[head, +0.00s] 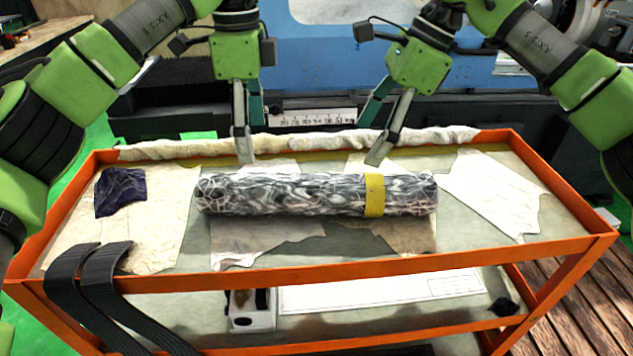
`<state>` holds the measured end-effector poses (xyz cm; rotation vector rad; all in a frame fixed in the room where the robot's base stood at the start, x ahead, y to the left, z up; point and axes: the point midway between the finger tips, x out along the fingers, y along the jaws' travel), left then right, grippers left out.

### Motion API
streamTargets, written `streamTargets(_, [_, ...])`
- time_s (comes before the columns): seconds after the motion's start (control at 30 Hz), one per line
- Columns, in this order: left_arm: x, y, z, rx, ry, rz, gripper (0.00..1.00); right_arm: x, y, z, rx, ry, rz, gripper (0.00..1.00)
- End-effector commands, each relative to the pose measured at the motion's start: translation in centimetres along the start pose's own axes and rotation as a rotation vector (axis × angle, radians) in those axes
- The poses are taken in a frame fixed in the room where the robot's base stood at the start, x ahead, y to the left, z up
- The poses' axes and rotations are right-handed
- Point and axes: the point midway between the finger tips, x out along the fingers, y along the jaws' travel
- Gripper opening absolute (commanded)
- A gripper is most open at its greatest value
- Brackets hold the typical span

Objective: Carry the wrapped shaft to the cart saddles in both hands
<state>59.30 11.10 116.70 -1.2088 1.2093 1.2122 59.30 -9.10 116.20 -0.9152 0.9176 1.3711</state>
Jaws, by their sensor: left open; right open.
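The wrapped shaft (290,194) lies level across the middle of the cart's top tray, in mottled grey-and-white wrapping with a yellow band (374,195) near its right end. The cart (380,266) has an orange frame. I cannot make out the saddles; the shaft hides what is directly under it. My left gripper (244,150) is open and empty, pointing down just behind the shaft's left part. My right gripper (382,152) is open and empty, tilted, just behind the shaft near the yellow band. Neither gripper visibly holds the shaft.
A dark blue cloth (121,191) lies on paper at the tray's left. Black straps (88,285) hang over the front left rim. A rolled pale cloth (300,143) lines the back rim. Paper sheets (492,192) cover the right side. The grinder (345,45) stands behind.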

Motion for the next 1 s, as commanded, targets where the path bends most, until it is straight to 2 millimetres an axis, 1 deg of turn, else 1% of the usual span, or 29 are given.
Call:
streamTargets(0.3, [0.1,0.0,0.0,0.001,0.0,0.001,0.76,0.1,0.0,0.0,0.001,0.0,0.0,0.76])
streamTargets(0.37, [0.4,0.0,0.0,0.002,0.0,0.002,0.76,0.4,0.0,0.0,0.001,0.0,0.0,0.76])
streamTargets(0.47, [1.5,0.0,0.0,0.002,0.0,0.004,0.76,1.4,0.0,0.0,0.001,0.001,0.002,0.76])
streamTargets(0.57, [3.1,0.1,0.0,0.003,0.001,0.004,0.76,3.0,0.1,-0.1,0.001,0.001,0.003,0.76])
streamTargets(0.9, [9.7,0.1,0.0,0.002,0.0,0.003,0.76,9.7,0.1,0.0,0.001,0.0,0.003,0.76])
streamTargets(1.0, [11.3,0.1,0.0,0.002,0.0,0.003,0.76,11.3,0.1,0.0,0.001,-0.001,0.002,0.76])
